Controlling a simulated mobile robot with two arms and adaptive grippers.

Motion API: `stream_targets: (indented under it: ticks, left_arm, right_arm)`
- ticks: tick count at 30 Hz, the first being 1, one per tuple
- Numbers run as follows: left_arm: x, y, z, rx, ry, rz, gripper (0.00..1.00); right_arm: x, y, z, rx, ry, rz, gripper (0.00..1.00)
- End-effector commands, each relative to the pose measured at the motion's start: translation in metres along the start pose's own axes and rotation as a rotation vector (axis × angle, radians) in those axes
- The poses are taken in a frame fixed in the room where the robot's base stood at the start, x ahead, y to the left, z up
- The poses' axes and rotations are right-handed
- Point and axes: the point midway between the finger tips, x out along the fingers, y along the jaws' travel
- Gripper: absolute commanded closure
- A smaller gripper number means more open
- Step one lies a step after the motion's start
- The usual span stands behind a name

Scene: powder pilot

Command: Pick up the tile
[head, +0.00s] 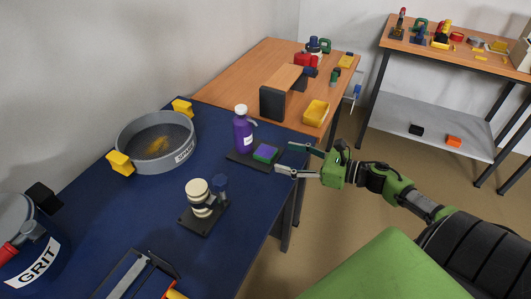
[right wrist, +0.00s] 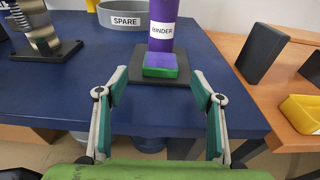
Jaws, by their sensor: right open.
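The tile appears to be the small block with a purple top and green sides (head: 265,153), lying on a dark plate (head: 240,158) near the right edge of the blue table. In the right wrist view the tile (right wrist: 160,64) sits ahead, in front of the purple binder bottle (right wrist: 161,28). My right gripper (head: 283,158) is open and empty beside the tile on its right. In the right wrist view its fingers (right wrist: 158,84) are spread on either side of the tile's line, short of it. My left gripper is not in view.
The purple bottle (head: 243,132) stands upright directly behind the tile. A grey sieve labelled SPARE (head: 133,126) and a stand with cream discs (head: 200,197) are on the blue table (head: 110,215). A wooden table (head: 250,75) with a dark block and yellow tray (head: 316,113) adjoins it.

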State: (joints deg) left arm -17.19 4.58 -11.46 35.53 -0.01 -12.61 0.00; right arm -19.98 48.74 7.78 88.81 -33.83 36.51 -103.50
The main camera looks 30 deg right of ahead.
Motion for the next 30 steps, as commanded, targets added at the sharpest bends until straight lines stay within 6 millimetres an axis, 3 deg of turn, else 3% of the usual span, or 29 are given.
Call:
stream_targets:
  ticks: [10,21,30]
  left_arm:
    - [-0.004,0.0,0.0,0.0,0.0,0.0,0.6]
    - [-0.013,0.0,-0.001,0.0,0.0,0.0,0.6]
    - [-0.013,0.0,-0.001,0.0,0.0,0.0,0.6]
  right_arm:
    - [0.022,-0.001,0.002,0.001,-0.001,-0.001,0.39]
    - [0.062,-0.001,0.001,0.003,-0.001,-0.001,0.39]
    - [0.066,-0.001,0.0,0.003,0.001,-0.002,0.39]
